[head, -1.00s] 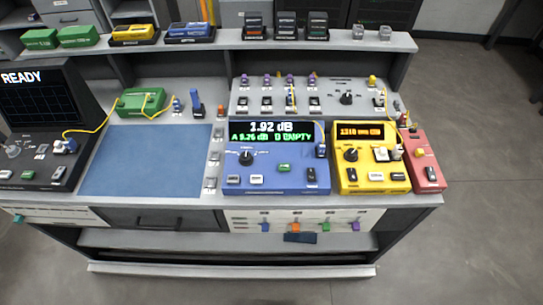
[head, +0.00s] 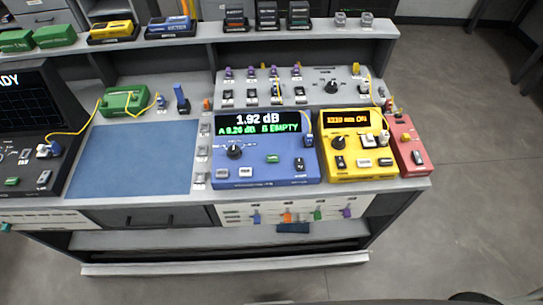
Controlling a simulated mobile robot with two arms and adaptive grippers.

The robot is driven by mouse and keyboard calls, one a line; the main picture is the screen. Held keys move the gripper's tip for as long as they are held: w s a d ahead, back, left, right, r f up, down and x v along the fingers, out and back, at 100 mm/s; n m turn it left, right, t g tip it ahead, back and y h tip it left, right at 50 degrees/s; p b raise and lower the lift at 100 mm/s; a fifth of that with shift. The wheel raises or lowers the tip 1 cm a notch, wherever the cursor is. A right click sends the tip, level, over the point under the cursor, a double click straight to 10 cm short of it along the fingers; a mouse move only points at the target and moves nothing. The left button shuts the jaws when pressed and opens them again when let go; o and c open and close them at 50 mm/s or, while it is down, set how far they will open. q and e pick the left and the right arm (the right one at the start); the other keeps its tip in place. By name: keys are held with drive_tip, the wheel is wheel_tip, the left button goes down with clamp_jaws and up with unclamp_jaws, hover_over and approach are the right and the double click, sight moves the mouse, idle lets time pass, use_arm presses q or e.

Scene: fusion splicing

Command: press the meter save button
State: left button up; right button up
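The blue meter (head: 266,181) sits on the bench, right of centre in the head view. Its lit screen (head: 259,123) reads 1.92 dB, with a smaller green line below ending in EMPTY. On its front panel are a black knob (head: 234,152), a green button (head: 272,158), two pale buttons, one left (head: 221,173) and one right (head: 245,172), and a dark switch (head: 299,164). The button labels are too small to read, so I cannot tell which one is save. Neither of my grippers is in view, and nothing covers the meter's front.
A yellow unit (head: 357,173) and a red unit (head: 415,170) stand right of the meter. A blue mat (head: 132,158) lies left, clear. A grey connector panel (head: 347,99) is behind. A dark READY-screen machine (head: 30,150) stands far left. A shelf (head: 205,41) runs along the back.

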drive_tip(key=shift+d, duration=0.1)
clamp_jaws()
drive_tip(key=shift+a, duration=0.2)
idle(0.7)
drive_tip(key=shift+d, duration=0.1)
